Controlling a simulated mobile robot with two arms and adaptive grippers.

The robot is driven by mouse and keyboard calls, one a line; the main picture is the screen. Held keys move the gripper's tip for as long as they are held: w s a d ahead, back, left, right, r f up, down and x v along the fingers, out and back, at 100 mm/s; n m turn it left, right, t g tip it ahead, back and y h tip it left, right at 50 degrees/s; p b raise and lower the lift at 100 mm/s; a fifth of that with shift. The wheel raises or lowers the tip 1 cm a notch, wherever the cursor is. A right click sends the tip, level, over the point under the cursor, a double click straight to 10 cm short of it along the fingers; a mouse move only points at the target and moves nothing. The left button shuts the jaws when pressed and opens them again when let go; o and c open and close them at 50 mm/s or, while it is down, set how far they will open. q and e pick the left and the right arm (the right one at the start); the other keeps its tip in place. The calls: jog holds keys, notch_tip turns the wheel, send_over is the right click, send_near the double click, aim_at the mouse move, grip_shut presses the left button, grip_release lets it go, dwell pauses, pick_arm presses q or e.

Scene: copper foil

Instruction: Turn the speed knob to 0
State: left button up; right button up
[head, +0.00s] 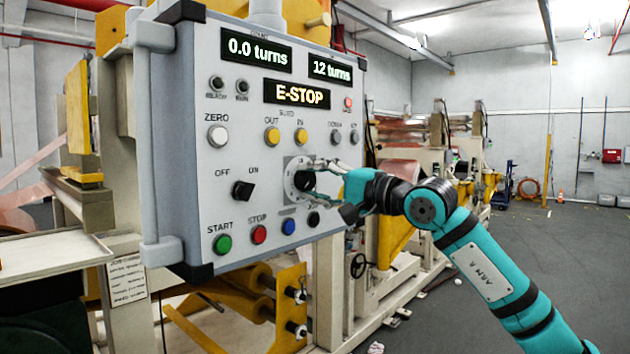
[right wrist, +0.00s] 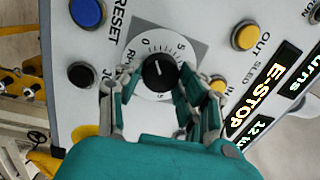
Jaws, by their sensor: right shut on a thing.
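The speed knob (head: 304,181) is a black knob on a white dial plate at the right of the control panel (head: 225,110). In the right wrist view, the knob (right wrist: 158,73) sits in a white dial with printed figures. A small light mark on it points up the picture, roughly toward the 0; its exact setting is hard to read. My right gripper (head: 314,179) is at the knob, its two fingers on either side, shut on it. The fingers (right wrist: 160,92) also show in the right wrist view. My left gripper is not in view.
Near the knob are the blue button (head: 288,226), red STOP button (head: 259,235), green START button (head: 222,244) and black OFF/ON switch (head: 243,190). The displays read 0.0 turns, 12 turns and E-STOP (head: 297,94). The floor (head: 560,260) at the right is mostly open.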

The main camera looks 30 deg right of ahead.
jog(key=shift+n, duration=1)
jog(key=o, duration=1.2)
jog(key=shift+c, duration=0.2)
jog(key=r+v, duration=0.1)
jog(key=v, duration=1.1)
jog(key=shift+f, duration=0.4)
jog(key=shift+w+f, duration=0.1)
jog(key=shift+w, duration=0.05)
